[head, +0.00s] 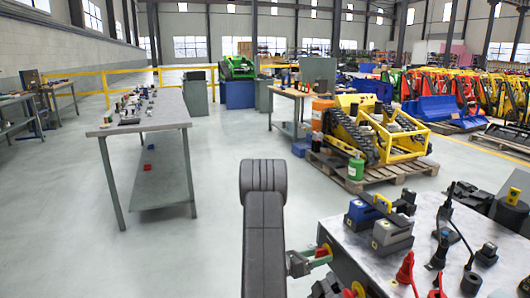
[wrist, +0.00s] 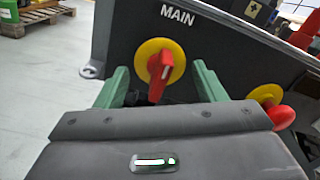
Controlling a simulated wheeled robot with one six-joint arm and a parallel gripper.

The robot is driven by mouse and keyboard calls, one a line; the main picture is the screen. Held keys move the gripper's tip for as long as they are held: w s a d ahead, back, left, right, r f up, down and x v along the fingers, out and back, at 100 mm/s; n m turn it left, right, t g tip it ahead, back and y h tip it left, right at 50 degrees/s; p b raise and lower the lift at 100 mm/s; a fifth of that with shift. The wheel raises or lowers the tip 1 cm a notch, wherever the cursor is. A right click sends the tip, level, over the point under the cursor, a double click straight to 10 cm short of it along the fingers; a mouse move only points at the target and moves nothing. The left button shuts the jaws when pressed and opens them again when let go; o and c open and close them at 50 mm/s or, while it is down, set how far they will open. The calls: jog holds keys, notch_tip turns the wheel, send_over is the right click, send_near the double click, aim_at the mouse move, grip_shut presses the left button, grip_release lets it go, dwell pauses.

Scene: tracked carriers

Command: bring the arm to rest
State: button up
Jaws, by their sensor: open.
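My gripper (wrist: 160,72) is open, with one green finger on each side of a red switch handle (wrist: 160,75) on a yellow disc (wrist: 178,57). The handle points roughly downward on a dark panel marked MAIN (wrist: 178,15). I see a gap between the fingers and the disc; whether a hidden part touches the handle I cannot tell. In the head view my gripper (head: 312,262) is small, beside the panel at the right workbench, with the red handle (head: 325,250) at its fingers. My dark grey arm reaches forward from the bottom middle.
A second red knob (wrist: 282,117) on yellow sits right of the gripper. The right workbench (head: 345,240) carries battery-like blocks (head: 390,235) and black and red connectors (head: 405,268). A long table (head: 165,112) stands left, a pallet (head: 365,178) with a yellow tracked machine ahead. Floor at left is clear.

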jog(key=shift+m+b, duration=0.6)
jog(key=shift+m, duration=0.6)
